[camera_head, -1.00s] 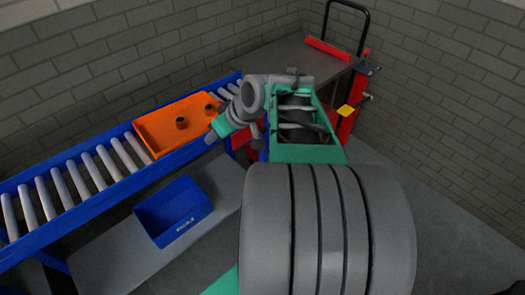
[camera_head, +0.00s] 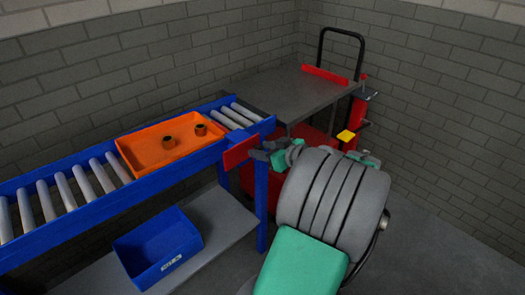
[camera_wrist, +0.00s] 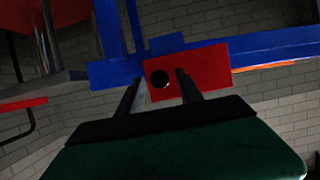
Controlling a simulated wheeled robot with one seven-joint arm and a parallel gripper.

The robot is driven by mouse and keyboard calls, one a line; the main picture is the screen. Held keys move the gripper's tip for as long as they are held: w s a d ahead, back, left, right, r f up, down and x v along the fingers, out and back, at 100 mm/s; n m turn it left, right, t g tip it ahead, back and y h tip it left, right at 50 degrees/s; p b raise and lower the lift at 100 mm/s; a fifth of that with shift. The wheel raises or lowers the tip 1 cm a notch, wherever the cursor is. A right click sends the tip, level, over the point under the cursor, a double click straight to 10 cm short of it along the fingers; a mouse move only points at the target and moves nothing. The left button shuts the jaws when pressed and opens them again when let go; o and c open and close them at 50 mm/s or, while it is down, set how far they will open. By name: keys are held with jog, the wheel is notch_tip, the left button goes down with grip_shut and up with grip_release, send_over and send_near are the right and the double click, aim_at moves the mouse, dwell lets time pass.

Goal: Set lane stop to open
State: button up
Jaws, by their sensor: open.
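The lane stop appears to be the red plate (camera_head: 241,151) on the near side of the blue roller conveyor, close to its right end. In the wrist view the red plate (camera_wrist: 208,72) is large, with a round black knob or hole (camera_wrist: 160,79) near its left end. My gripper (camera_head: 262,153) is beside the plate's right end. In the wrist view my gripper (camera_wrist: 159,80) is open, one finger on each side of the black round part. I cannot tell whether the fingers touch the plate.
An orange tray (camera_head: 140,152) with two brown cylindrical parts sits on the conveyor rollers (camera_head: 82,182). A blue bin (camera_head: 150,262) stands on the grey lower shelf (camera_head: 222,217). A grey-topped cart (camera_head: 290,95) with a black handle stands beyond the conveyor's right end.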

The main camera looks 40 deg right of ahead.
jog(key=shift+c, duration=0.4)
grip_shut()
dwell(1.0)
